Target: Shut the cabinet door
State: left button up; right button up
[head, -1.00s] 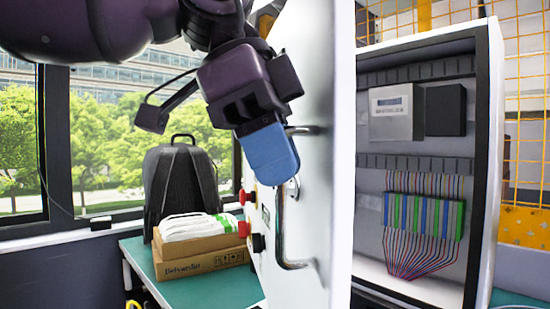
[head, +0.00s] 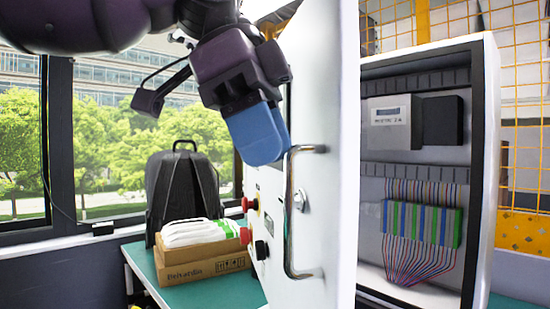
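The white cabinet door (head: 325,115) stands open, seen nearly edge-on with its outer face to the left. Its metal bar handle (head: 289,215) runs vertically on that face. The cabinet (head: 489,170) is open to the right, with wiring and terminal blocks showing inside. My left gripper (head: 258,135), with blue fingertips, hangs in front of the door's outer face, just left of the handle's upper end. The fingertips overlap in this view, so their gap is hidden, and contact with the door cannot be told. My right gripper is not in view.
Red and black knobs (head: 250,203) stick out from the door's outer face. A green table (head: 215,290) behind bears a cardboard box (head: 205,268), a white pack and a black backpack (head: 180,190). An orange mesh fence (head: 520,120) stands behind the cabinet.

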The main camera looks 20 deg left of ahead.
pick_arm(q)
jog(key=p+v, duration=0.1)
jog(key=v, duration=0.6)
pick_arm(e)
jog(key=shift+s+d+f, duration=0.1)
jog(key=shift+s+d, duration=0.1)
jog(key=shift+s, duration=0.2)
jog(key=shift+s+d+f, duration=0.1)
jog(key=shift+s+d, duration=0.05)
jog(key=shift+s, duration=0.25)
pick_arm(q)
jog(key=shift+c, duration=0.3)
